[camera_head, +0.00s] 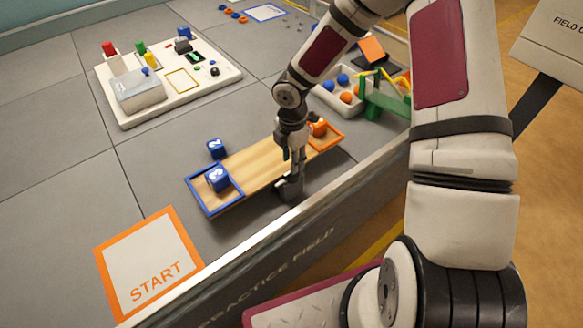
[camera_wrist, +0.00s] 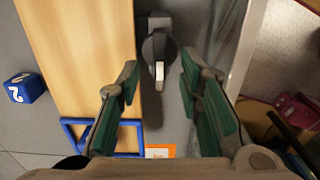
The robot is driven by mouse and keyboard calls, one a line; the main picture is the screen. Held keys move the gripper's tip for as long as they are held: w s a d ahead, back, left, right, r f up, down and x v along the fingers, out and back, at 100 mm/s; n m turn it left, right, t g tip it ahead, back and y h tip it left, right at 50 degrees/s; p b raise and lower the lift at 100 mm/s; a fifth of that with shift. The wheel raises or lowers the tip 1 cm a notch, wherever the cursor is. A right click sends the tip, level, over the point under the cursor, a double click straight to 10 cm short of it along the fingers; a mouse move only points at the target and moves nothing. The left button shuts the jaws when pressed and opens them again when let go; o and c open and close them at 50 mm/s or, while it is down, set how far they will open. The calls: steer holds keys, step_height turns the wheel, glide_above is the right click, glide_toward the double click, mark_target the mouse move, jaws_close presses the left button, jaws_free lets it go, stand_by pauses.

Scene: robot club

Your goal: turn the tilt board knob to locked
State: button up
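The tilt board (camera_head: 245,170) is a wooden plank with a blue-framed tray at its near left end and an orange-framed tray at its far right end. In the wrist view the plank (camera_wrist: 75,60) runs along the left side. Its knob (camera_wrist: 158,48) is a dark round dial with a pale pointer bar, on a grey mount beside the plank. No lock marking is readable. My gripper (camera_wrist: 160,75) is open, its green-padded fingers either side of the knob's line and apart from it. In the head view my gripper (camera_head: 291,150) points down, above the dark knob mount (camera_head: 289,188).
A blue cube (camera_head: 217,179) sits in the blue tray; another (camera_head: 215,148) is on the floor behind the board. An orange piece (camera_head: 318,128) is in the orange tray. The field wall (camera_head: 330,215) runs close along the near side.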

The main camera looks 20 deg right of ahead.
steer(key=shift+f, duration=2.2)
jaws_close()
